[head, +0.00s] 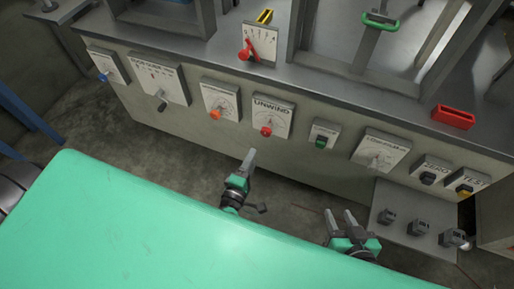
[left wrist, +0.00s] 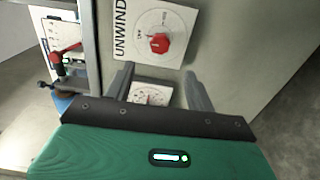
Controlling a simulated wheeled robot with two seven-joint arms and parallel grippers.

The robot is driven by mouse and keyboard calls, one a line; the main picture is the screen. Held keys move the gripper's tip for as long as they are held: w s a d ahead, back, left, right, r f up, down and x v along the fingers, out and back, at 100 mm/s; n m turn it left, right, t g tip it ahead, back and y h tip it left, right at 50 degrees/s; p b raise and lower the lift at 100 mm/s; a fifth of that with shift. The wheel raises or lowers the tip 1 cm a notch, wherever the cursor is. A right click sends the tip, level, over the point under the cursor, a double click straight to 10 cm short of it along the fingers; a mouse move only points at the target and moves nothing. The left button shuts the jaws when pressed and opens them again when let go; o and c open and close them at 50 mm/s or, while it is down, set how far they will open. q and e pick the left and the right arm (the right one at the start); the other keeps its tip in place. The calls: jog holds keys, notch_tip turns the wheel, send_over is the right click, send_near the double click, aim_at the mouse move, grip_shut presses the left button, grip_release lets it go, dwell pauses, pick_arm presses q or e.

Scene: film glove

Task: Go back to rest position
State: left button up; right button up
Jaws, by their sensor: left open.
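My left gripper (head: 250,156) is in front of the machine's panel, below the white UNWIND dial with its red knob (head: 266,131). It appears edge-on in the head view. In the left wrist view its two fingers (left wrist: 162,85) are spread apart and nothing is held between them. The UNWIND dial's red knob (left wrist: 160,43) shows beyond the fingertips, apart from them. A second white dial (left wrist: 150,94) shows between the fingers, partly hidden by the gripper body. My right gripper (head: 341,213) is lower right, with its two fingers apart and empty, left of the small shelf.
The grey machine carries a row of dials, including an orange knob (head: 215,114) and a green knob (head: 320,142). A shelf (head: 405,240) with several dark switches juts out at right. A red holder (head: 453,117) sits on the counter. Bare floor lies before the panel.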

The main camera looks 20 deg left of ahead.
pick_arm(q)
jog(key=shift+s, duration=0.95)
